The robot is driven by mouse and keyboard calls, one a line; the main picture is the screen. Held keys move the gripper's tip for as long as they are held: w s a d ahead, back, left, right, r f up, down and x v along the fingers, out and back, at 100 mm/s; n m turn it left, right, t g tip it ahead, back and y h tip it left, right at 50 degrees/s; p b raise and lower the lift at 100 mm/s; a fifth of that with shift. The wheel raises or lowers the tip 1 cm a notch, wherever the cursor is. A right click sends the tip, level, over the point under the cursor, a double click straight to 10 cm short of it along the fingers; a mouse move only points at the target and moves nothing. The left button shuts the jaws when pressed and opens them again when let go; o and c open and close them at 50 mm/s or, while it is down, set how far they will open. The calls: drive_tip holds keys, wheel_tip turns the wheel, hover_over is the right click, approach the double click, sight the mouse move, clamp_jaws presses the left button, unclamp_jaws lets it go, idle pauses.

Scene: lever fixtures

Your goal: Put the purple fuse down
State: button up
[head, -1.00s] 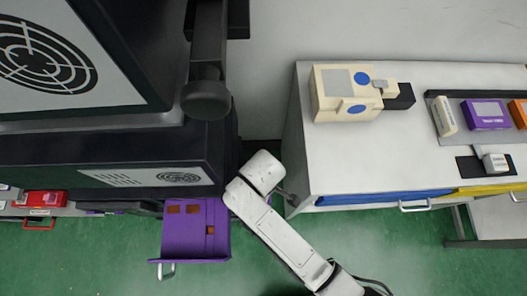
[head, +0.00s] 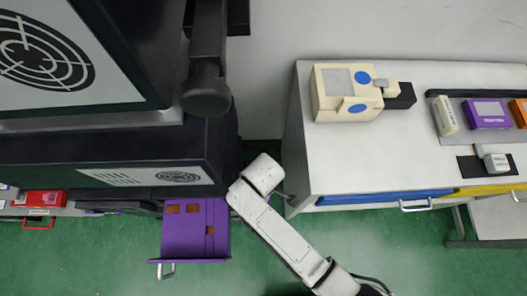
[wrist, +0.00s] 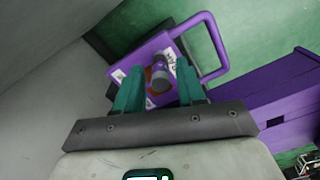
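In the wrist view a purple box (wrist: 143,63) with white labels and a purple loop handle (wrist: 213,62) lies ahead of my gripper (wrist: 160,92). I take this box to be the purple fuse. A short grey knob with an orange part (wrist: 161,78) sits on its face, between my two green fingers. The fingers stand apart, one on each side of the knob. I cannot tell whether they touch it. In the head view my gripper and this box are hidden behind the dark machine and my white arm.
A purple drawer (head: 180,240) with brown pockets sticks out beside my arm; it also shows in the wrist view (wrist: 287,105). A red unit (head: 40,198) is at far left. The bench (head: 370,160) at right holds a cream device (head: 340,92) and a purple block (head: 487,113).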

wheel_tip(320, 180, up, 12)
drive_tip(key=shift+r+p, duration=0.2)
drive_tip(key=shift+p, duration=0.2)
idle(0.4)
